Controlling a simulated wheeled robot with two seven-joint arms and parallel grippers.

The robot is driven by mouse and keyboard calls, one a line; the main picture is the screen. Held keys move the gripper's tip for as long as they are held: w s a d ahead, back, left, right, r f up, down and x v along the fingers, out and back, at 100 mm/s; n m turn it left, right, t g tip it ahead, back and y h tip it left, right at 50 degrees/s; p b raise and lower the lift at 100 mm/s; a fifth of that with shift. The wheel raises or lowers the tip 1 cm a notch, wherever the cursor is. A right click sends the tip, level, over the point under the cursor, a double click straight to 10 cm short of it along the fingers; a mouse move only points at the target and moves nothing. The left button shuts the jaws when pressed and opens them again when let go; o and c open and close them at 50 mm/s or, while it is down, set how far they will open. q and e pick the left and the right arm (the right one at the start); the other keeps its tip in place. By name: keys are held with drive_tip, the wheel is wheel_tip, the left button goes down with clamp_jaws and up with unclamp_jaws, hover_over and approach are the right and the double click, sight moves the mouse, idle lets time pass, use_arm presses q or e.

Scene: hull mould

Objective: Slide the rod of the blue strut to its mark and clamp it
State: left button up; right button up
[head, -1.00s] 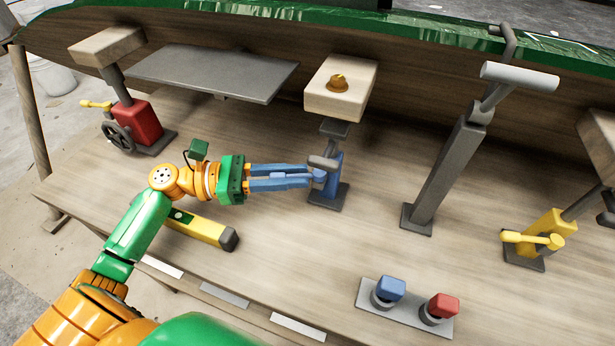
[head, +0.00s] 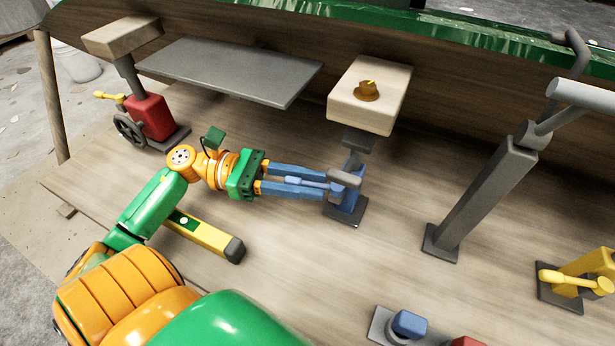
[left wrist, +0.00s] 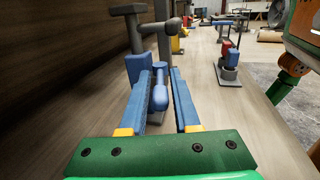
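The blue strut (head: 352,198) stands on a dark foot plate on the wooden floor. Its grey rod and top plate (head: 360,139) rise from the blue body, and a grey handle (head: 343,178) sticks out at its side. My left gripper (head: 328,188) reaches it from the left, its two long blue fingers apart. No mark on the rod is discernible. My right gripper is not seen.
A pale wooden block (head: 365,105) with a brown knob is above the strut. A red strut (head: 152,118) stands left, a grey post (head: 485,195) and a yellow strut (head: 585,278) right. A yellow bar (head: 205,238) lies near my left arm. Buttons (head: 408,324) are in front.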

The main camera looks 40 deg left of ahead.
sight(284, 180)
use_arm(q)
drive_tip(key=shift+o, duration=1.1)
drive_tip(key=b+v, duration=0.2)
drive_tip(key=v, duration=0.5)
drive_tip(key=shift+f, duration=0.1)
